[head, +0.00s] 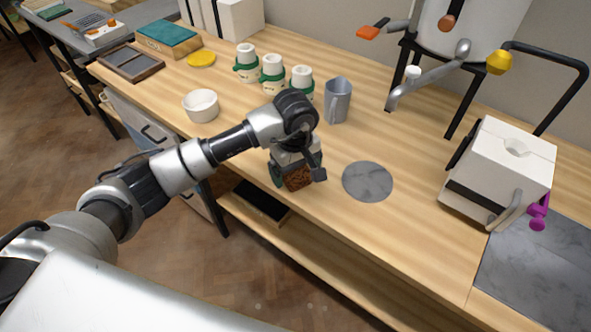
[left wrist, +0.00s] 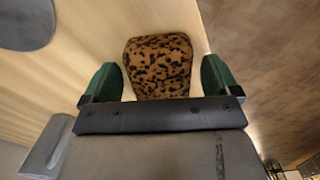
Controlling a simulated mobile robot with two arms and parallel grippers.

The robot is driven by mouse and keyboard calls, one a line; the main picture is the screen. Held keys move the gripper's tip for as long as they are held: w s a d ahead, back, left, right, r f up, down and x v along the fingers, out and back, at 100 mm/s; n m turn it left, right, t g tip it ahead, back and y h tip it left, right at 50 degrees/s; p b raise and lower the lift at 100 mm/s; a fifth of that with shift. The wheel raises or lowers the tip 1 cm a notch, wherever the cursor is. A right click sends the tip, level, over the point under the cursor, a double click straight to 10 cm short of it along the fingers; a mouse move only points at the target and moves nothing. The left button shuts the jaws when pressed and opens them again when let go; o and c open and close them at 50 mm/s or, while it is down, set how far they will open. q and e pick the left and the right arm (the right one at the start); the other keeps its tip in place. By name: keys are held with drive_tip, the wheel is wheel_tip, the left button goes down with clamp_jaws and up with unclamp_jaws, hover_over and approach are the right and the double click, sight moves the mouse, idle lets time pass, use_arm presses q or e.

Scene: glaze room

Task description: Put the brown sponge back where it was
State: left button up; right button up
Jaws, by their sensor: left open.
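The brown sponge (head: 298,179), mottled with dark spots, is near the front edge of the wooden table (head: 420,250), left of a round grey disc (head: 367,181). My left gripper (head: 296,172) is above it with its fingers apart. In the left wrist view the sponge (left wrist: 158,66) lies between the two green-padded fingers of the gripper (left wrist: 160,80), close to both. I cannot tell whether either pad touches it. The arm and gripper hide part of the sponge in the head view. My right gripper is not in view.
A white box-shaped machine (head: 505,170) stands at right. Bare wood lies between it and the disc.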

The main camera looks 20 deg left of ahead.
use_arm(q)
wheel_tip(320, 180, up, 11)
drive_tip(key=b, duration=0.1)
drive_tip(key=shift+r, duration=0.1)
idle(1.6)
